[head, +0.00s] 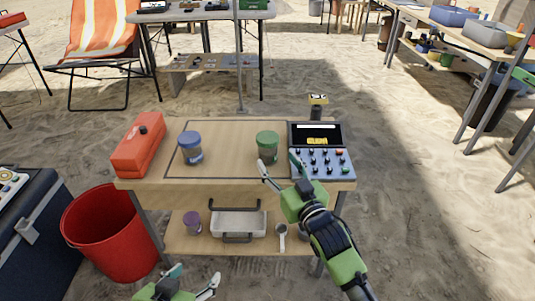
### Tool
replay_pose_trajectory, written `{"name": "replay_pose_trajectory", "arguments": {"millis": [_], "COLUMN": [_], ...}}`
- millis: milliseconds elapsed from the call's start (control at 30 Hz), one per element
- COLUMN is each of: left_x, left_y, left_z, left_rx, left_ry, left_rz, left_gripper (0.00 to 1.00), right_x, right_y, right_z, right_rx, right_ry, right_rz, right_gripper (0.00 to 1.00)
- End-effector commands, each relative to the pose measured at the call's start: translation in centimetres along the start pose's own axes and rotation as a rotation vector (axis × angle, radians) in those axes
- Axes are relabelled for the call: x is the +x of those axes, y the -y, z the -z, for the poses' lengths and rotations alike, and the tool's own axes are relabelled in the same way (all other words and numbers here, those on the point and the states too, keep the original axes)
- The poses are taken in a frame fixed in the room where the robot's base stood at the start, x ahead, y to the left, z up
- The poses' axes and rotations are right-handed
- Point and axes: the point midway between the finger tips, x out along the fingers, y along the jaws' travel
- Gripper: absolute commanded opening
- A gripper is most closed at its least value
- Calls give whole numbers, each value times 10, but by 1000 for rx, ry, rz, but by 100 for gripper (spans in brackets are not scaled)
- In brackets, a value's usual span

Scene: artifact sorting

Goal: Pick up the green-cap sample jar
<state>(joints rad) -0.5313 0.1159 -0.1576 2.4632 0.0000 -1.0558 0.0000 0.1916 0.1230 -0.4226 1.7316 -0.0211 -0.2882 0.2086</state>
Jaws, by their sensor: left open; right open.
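The green-cap sample jar (267,148) stands upright on the right half of the wooden table top, just left of the control panel. A blue-cap jar (190,148) stands upright on the left half. My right gripper (277,169) is open, with its fingers over the table's front right, close in front of the green-cap jar and seemingly apart from it. Nothing is between its fingers. My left gripper (193,279) is open and empty, low at the bottom of the view, in front of the table.
An orange case (138,146) lies at the table's left end. A control panel (321,162) with a dark screen stands at the right end. The lower shelf holds a purple-cap jar (192,222), a metal tray (239,223) and a scoop (281,238). A red bucket (108,233) stands left.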

Motion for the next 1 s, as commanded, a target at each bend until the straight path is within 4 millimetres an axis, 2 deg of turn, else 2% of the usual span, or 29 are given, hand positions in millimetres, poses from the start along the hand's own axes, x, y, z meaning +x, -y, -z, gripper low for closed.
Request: {"name": "replay_pose_trajectory", "arguments": {"millis": [100, 367, 533, 800, 1000], "left_x": [4, 4, 3, -12, -20], "left_y": [-3, -5, -9, -15, -17], "left_z": [19, 38, 64, 116, 133], "left_rx": [1, 2, 2, 1, 0], "left_ry": [-84, -162, -279, -525, -607], "left_rz": [-5, -10, -17, -32, -37], "left_gripper": [58, 58, 58, 58, 58], "right_x": [14, 26, 39, 66, 75], "right_y": [0, 0, 1, 2, 2], "right_z": [-1, 0, 2, 5, 6], "right_rx": [1, 1, 1, 1, 1], "right_ry": [-1, 0, -2, 0, 1], "right_rz": [0, 0, 1, 0, 1], "right_gripper": [57, 57, 57, 57, 57]}}
